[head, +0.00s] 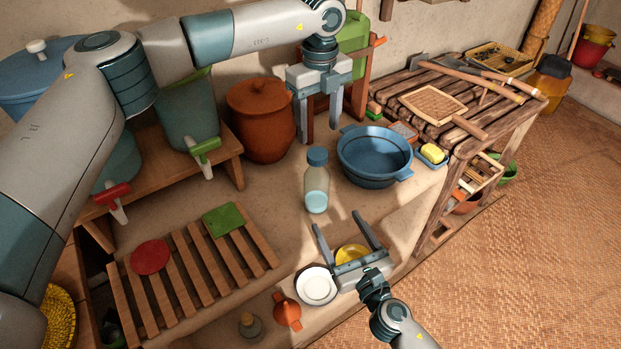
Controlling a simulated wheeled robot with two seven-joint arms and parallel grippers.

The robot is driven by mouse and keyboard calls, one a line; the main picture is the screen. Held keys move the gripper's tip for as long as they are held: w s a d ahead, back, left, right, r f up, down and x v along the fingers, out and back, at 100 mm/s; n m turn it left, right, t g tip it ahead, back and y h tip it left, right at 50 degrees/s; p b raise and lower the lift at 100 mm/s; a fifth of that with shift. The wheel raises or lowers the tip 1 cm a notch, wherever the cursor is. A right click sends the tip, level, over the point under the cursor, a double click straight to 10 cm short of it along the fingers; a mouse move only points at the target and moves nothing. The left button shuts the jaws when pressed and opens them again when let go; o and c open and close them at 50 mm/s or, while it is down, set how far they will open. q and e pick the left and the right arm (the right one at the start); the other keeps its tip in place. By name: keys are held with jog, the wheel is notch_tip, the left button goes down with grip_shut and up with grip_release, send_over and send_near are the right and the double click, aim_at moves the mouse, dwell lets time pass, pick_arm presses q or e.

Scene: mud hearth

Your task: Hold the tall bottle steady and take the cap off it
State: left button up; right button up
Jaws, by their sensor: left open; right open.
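The tall bottle (316,190) stands upright on the mud counter, clear with pale liquid inside. Its blue cap (317,156) sits on top of it. My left gripper (319,138) is above and behind the bottle in the picture, fingers pointing down, open and empty. Its fingers look apart from the cap. My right gripper (343,220) is low in the picture, in front and to the right of the bottle. Its two fingers are spread and point towards the bottle and basin, with nothing between them.
A blue basin (368,165) stands close right of the bottle and a brown clay pot (261,125) behind left. A white dish (316,287), a yellow dish (351,254) and an orange object (287,311) lie in front. A slatted wooden rack (180,290) is at left.

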aim_at(312, 179)
pick_arm(q)
jog(key=shift+w+a+r, duration=0.1)
jog(key=shift+r, duration=0.1)
pick_arm(e)
jog(key=shift+r, duration=0.1)
jog(key=shift+w, duration=0.1)
jog(key=x, duration=1.7)
jog(key=shift+w+a, duration=0.1)
jog(key=shift+a, duration=0.1)
jog(key=shift+c, duration=0.3)
